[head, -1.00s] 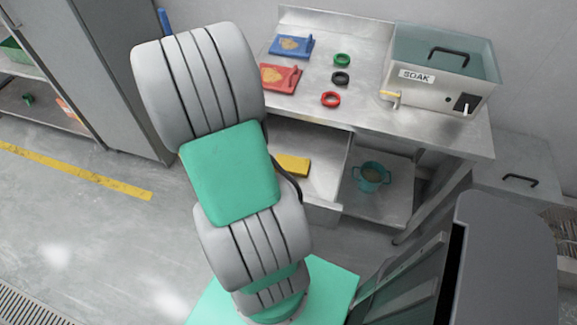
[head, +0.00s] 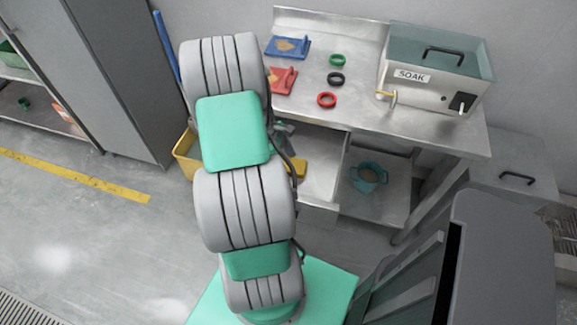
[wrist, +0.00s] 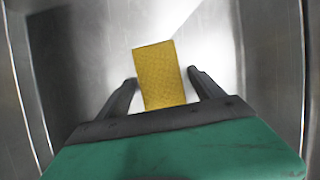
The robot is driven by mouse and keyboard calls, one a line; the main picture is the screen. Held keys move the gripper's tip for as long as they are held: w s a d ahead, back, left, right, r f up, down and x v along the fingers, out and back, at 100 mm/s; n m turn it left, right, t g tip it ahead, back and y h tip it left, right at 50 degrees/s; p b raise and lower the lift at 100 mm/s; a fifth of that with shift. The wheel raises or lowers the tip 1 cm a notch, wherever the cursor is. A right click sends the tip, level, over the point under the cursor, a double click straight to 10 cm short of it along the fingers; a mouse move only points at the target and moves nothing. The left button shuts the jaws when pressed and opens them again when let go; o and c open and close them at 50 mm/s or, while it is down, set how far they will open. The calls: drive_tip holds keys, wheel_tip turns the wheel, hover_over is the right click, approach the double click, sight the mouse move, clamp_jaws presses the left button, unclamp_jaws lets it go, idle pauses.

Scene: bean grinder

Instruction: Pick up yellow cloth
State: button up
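The yellow cloth (wrist: 160,75) is a flat, textured rectangle lying on the pale metal floor of the open drawer. In the head view the cloth (head: 318,170) shows just right of my arm, its left part hidden. In the wrist view my gripper (wrist: 163,77) is open, with one dark finger on each side of the cloth's lower half. The cloth's lower edge is close to the gripper body. I cannot tell whether the fingertips are at the cloth's height or above it. My arm hides most of the gripper in the head view.
Metal drawer walls (wrist: 22,90) rise on both sides. Above is a steel counter (head: 400,118) with blue and red tampers or boards, several rings and a SOAK box (head: 425,85). A teal cup (head: 368,175) stands on the lower shelf. A yellow bin (head: 184,155) is left of my arm.

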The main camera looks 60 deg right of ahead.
sight(292, 164)
drive_tip(key=c, duration=1.3)
drive_tip(key=shift+o, duration=0.2)
drive_tip(key=shift+r, duration=0.1)
drive_tip(key=shift+r, duration=0.25)
wheel_tip(292, 164, up, 3)
drive_tip(key=shift+f, duration=0.15)
drive_tip(key=a+r, duration=0.3)
drive_tip(key=a, duration=0.1)
drive_tip(key=s+a+r, duration=0.1)
drive_tip(key=a+r, duration=0.2)
drive_tip(key=a, duration=0.2)
drive_tip(key=s+a+r, duration=0.1)
drive_tip(key=a+r, duration=0.2)
drive_tip(key=a, duration=0.2)
drive_tip(key=shift+s+r, duration=0.15)
drive_tip(key=shift+r, duration=0.2)
drive_tip(key=o, duration=0.8)
drive_tip(key=shift+d, duration=0.1)
drive_tip(key=c, duration=0.7)
drive_tip(key=shift+o, duration=0.2)
